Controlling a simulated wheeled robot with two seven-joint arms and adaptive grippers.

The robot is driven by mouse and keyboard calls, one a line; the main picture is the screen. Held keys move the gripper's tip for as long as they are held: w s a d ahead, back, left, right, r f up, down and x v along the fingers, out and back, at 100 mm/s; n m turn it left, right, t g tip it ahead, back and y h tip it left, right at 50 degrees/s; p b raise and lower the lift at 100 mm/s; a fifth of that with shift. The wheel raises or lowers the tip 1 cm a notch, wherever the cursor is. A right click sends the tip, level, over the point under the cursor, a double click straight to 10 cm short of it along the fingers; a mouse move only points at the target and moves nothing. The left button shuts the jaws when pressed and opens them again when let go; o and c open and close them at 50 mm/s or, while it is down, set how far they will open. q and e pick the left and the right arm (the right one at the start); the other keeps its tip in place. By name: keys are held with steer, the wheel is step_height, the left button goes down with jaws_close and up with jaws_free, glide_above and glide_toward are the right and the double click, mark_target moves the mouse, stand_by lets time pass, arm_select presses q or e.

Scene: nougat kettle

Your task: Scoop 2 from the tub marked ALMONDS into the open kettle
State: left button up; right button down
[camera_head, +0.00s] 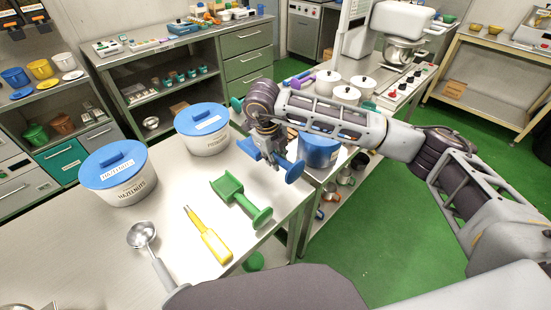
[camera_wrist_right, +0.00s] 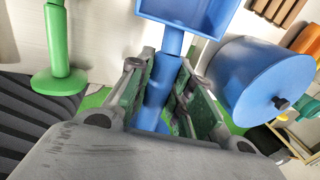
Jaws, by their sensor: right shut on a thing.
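My right gripper (camera_head: 272,158) is shut on the handle of a blue scoop (camera_head: 248,149), held above the right edge of the near table. In the right wrist view the scoop's blue handle (camera_wrist_right: 158,88) sits between the fingers, its pan (camera_wrist_right: 185,12) ahead of them. A white tub (camera_head: 122,189) with a blue lid reads HAZELNUTS. A second white tub (camera_head: 207,143) with a blue lid stands behind it; its label is too small to read. I see no tub clearly marked ALMONDS. I cannot tell which vessel is the open kettle. My left gripper is out of view.
A green scoop (camera_head: 232,190), a yellow-handled tool (camera_head: 210,240) and a steel ladle (camera_head: 142,235) lie on the near table. A blue pot (camera_head: 318,154) stands right of my gripper. White-lidded canisters (camera_head: 327,83) and a mixer with a steel bowl (camera_head: 403,52) are farther back.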

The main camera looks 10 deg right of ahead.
mark_target(275, 155)
steer(key=shift+r, duration=0.1)
steer(key=shift+r+p, duration=0.7)
steer(key=shift+r, duration=1.65)
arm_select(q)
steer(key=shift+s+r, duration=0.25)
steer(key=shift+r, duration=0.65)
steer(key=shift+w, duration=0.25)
arm_select(e)
steer(key=shift+r, duration=0.1)
